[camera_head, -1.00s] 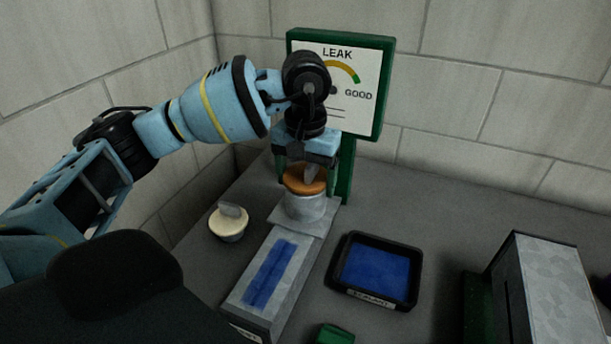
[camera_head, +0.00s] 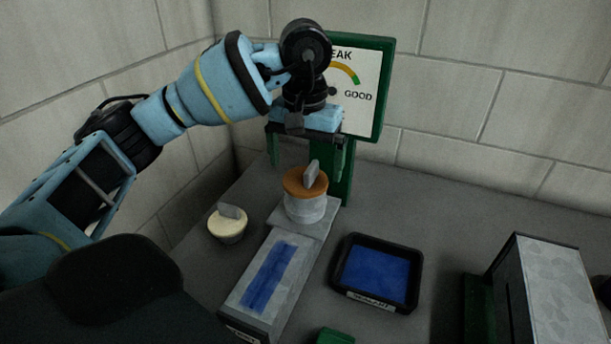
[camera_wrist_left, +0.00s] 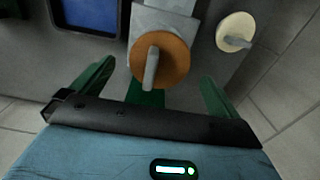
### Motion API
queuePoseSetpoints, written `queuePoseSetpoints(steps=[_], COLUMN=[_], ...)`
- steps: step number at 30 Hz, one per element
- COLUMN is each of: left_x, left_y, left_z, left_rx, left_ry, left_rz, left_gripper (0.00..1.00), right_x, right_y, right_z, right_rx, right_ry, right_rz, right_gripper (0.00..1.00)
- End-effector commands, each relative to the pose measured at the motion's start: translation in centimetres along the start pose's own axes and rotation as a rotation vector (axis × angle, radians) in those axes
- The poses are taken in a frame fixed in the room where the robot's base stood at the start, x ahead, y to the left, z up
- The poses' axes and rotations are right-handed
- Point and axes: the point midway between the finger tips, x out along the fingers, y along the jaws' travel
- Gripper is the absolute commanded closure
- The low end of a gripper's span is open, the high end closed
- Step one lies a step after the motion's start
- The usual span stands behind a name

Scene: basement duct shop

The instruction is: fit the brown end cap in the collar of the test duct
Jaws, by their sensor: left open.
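The brown end cap (camera_head: 305,183), with a grey grip tab standing on top, sits on the collar (camera_head: 305,209) of the test duct (camera_head: 262,290). It looks roughly level; how deep it sits in the collar cannot be told. In the left wrist view the brown cap (camera_wrist_left: 160,60) covers the collar's mouth. My left gripper (camera_head: 309,160) is open and empty above and behind the cap, clear of its tab. In the left wrist view its green fingers (camera_wrist_left: 155,85) are spread wide on either side below the cap. My right gripper is not in view.
A cream cap (camera_head: 228,224) with a grey tab lies left of the duct. A black tray (camera_head: 347,292) with blue sealant stands right of it. The leak gauge board (camera_head: 372,88) rises behind the collar. A grey metal box (camera_head: 550,290) stands at right.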

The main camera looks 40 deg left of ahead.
Motion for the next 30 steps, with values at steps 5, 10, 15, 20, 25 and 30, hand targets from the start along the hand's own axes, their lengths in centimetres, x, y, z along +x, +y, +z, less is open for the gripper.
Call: queuePoseSetpoints(steps=[5,10,15,20,25,30], left_x=[-4.0,-6.6,-7.6,-7.6,-7.6,-7.6], left_y=[0.0,0.0,0.0,0.0,0.1,0.1], left_z=[0.0,0.0,0.0,0.0,0.0,0.0], left_rx=[0.001,0.0,0.001,0.002,0.002,0.002], left_ry=[0.005,0.006,0.002,-0.001,-0.001,-0.001], left_rz=[0.001,0.001,0.001,0.0,0.0,0.0], left_gripper=[0.0,0.0,0.0,0.0,0.0,0.0], right_x=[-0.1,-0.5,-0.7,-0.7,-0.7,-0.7], right_y=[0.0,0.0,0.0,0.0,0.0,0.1], right_z=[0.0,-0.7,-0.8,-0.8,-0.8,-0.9], right_rx=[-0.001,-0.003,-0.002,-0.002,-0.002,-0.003], right_ry=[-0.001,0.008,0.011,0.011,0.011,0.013], right_rz=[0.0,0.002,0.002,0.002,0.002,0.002], right_gripper=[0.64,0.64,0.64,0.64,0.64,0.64])
